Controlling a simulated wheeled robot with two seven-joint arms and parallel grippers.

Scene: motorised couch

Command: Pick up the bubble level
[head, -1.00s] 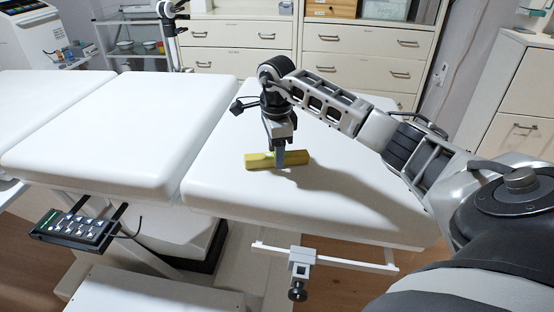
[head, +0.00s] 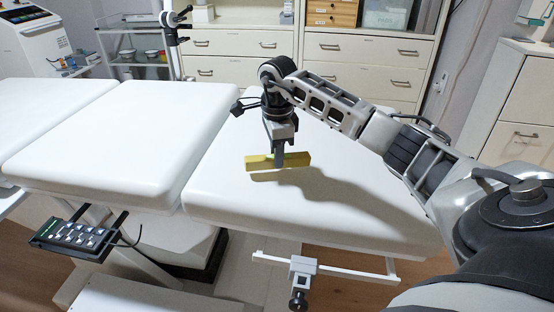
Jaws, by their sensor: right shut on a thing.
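The bubble level is a yellow bar (head: 260,163) with a small green part, over the right section of the white couch (head: 330,215) in the head view. My right gripper (head: 279,162) points down from above and is shut on the level near its middle. The level lies roughly level, and its shadow falls on the couch to the right, apart from the bar, so it appears held a little above the surface. The fingers hide part of its middle. My left gripper is not in view.
A keypad (head: 76,236) hangs at the couch's front left. A clamp on a side rail (head: 303,268) sticks out at the front. White drawer cabinets (head: 365,60) and a shelf trolley (head: 135,55) stand behind. The couch top around the level is clear.

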